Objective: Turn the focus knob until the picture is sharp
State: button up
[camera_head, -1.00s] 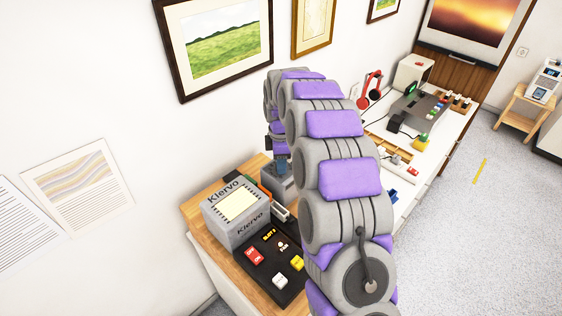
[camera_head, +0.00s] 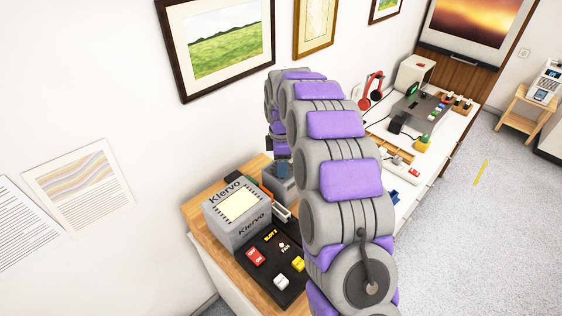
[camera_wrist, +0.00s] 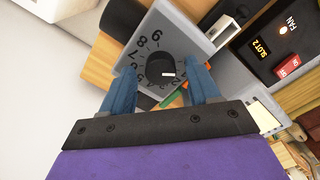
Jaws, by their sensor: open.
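The black round knob (camera_wrist: 160,69) shows in the wrist view on a grey panel (camera_wrist: 185,30) with a dial of printed numbers around it. My gripper (camera_wrist: 163,82) is open, with one blue finger on either side of the knob's near part. I cannot tell whether the fingers touch it. In the head view my arm hides the knob, and only part of the grey device (camera_head: 277,185) shows beside the arm. A projected-looking orange picture (camera_head: 477,28) hangs on a screen at the upper right of the head view; its edges look soft.
A grey Klervo box (camera_head: 237,213) stands at the left on the wooden top. A black control panel (camera_head: 272,262) with red, white and yellow switches lies in front of it.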

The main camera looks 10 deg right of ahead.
notch_tip(320, 180, up, 17)
jog(key=p, duration=0.1)
jog(key=shift+r+p, duration=0.15)
jog(key=shift+p, duration=0.2)
dwell(0.4)
